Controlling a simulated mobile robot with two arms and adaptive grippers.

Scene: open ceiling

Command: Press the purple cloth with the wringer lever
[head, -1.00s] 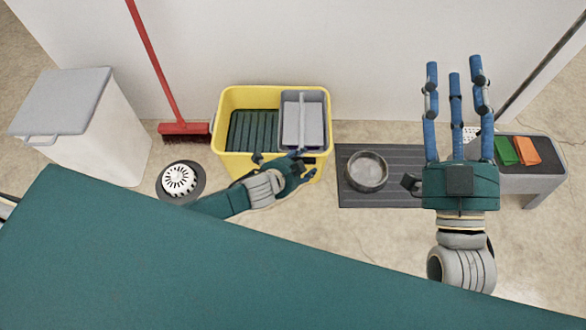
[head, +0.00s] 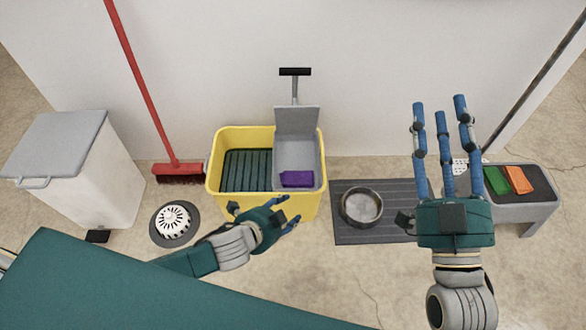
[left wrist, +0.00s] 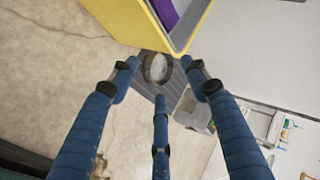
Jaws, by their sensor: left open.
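The purple cloth (head: 297,179) lies in the grey wringer basket (head: 309,163) at the right side of the yellow bucket (head: 214,178). The grey press plate (head: 297,120) stands raised behind the cloth. The wringer lever (head: 295,72), with its black grip, points up above it against the wall. My left gripper (head: 290,213) is open and empty, in front of the bucket and below the basket. In the left wrist view the cloth (left wrist: 166,12) shows at the top, beyond the fingers. My right gripper (head: 440,108) has its fingers extended upward, apart and empty, right of the bucket.
A metal bowl (head: 361,207) sits on a dark ribbed mat (head: 358,237). A grey bench (head: 535,212) with green and orange cloths stands at right. A red broom (head: 180,168), a round white drain (head: 173,220) and a lidded bin (head: 85,185) are at left.

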